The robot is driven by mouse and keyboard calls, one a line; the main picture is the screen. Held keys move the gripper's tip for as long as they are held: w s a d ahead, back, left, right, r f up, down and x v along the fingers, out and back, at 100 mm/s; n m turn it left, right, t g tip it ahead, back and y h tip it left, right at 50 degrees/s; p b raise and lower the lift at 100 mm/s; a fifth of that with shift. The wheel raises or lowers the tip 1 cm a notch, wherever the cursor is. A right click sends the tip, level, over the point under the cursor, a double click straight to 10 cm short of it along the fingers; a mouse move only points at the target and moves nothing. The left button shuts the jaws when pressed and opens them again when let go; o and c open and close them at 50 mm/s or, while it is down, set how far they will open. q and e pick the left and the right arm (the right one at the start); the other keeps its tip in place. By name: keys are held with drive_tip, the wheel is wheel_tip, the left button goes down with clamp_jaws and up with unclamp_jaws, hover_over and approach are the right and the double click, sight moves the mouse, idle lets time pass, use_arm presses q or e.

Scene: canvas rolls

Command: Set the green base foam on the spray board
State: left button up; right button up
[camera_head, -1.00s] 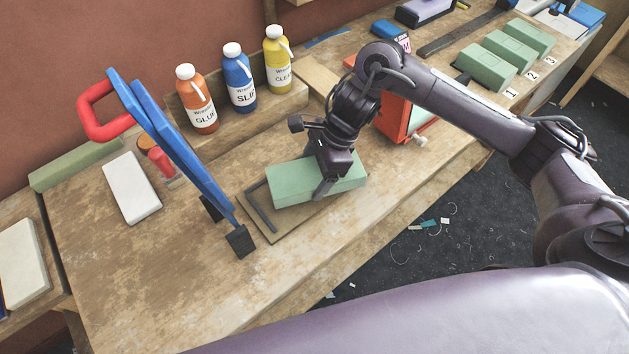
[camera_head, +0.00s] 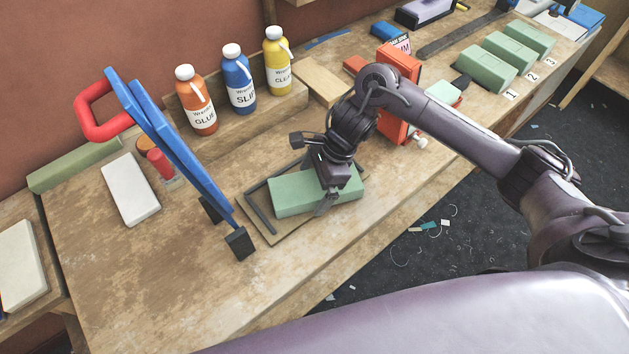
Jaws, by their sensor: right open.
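The green base foam (camera_head: 292,195), a pale green block, lies flat on the spray board (camera_head: 286,229), a thin brown board with dark rails along its left and back sides. The block sits toward the right part of the board, apart from the left rail. My right gripper (camera_head: 328,200) is open and points down at the right half of the block, with a finger showing along its front face. The far finger is hidden, so I cannot tell whether it touches. My left gripper is out of view.
A blue tool with a red handle (camera_head: 98,104) stands just left of the board. Orange (camera_head: 196,101), blue (camera_head: 239,79) and yellow (camera_head: 278,61) bottles line the back. An orange-red device (camera_head: 399,64) stands behind my arm. The front left bench is clear.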

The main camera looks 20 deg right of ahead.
drive_tip(key=shift+r, duration=0.1)
drive_tip(key=v, duration=1.1)
drive_tip(key=shift+d+r, duration=0.25)
drive_tip(key=shift+r, duration=0.1)
drive_tip(key=shift+s, duration=0.1)
